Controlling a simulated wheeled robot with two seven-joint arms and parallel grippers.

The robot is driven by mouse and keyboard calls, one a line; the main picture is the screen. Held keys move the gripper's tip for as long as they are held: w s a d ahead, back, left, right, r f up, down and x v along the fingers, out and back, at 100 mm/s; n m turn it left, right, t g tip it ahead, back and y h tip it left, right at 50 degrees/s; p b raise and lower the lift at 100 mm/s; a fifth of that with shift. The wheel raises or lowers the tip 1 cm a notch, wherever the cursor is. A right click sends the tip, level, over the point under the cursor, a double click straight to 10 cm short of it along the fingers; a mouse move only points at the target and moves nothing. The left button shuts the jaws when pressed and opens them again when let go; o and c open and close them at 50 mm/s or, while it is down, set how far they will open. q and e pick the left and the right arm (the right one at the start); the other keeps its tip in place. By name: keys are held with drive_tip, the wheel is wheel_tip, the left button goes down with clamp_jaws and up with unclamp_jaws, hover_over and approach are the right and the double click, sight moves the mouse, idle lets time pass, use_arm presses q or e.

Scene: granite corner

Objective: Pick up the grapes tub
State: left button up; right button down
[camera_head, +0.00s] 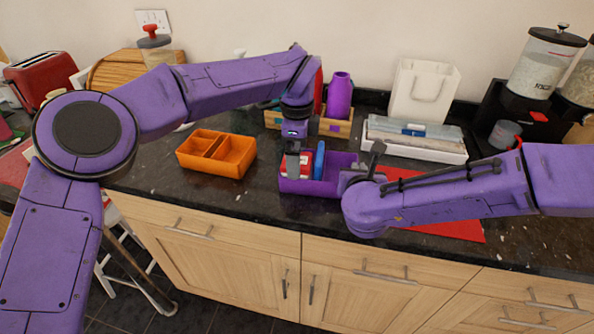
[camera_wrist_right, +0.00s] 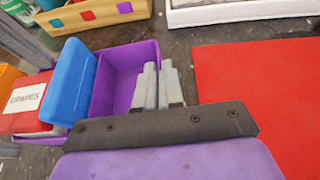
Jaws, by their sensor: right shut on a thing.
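A purple open-topped tub (camera_head: 330,187), the likely grapes tub by its colour, stands on the dark counter near its front edge. It also shows in the right wrist view (camera_wrist_right: 128,65). No grapes label is readable. A red box with a white label (camera_wrist_right: 27,97) and a blue box (camera_wrist_right: 72,80) stand in its left part; the right part looks empty. My right gripper (camera_wrist_right: 160,72) is shut on the tub's right wall. My left gripper (camera_head: 292,162) points down over the red box; whether its fingers are open or touching is unclear.
An orange divided tub (camera_head: 228,160) stands to the left. A wooden crate (camera_head: 337,128) with a purple vase (camera_head: 340,95) and a white tray (camera_head: 420,151) stand behind. A red mat (camera_head: 458,228) lies on the right, partly under my right arm.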

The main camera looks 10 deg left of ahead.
use_arm(q)
drive_tip(key=shift+f, duration=0.65)
drive_tip(key=c, duration=1.2)
drive_tip(key=shift+o, duration=0.2)
drive_tip(key=shift+r, duration=0.1)
wheel_tip(320, 180, up, 18)
use_arm(e)
drive_tip(key=c, duration=1.2)
unclamp_jaws()
drive_tip(key=shift+s+r, duration=0.1)
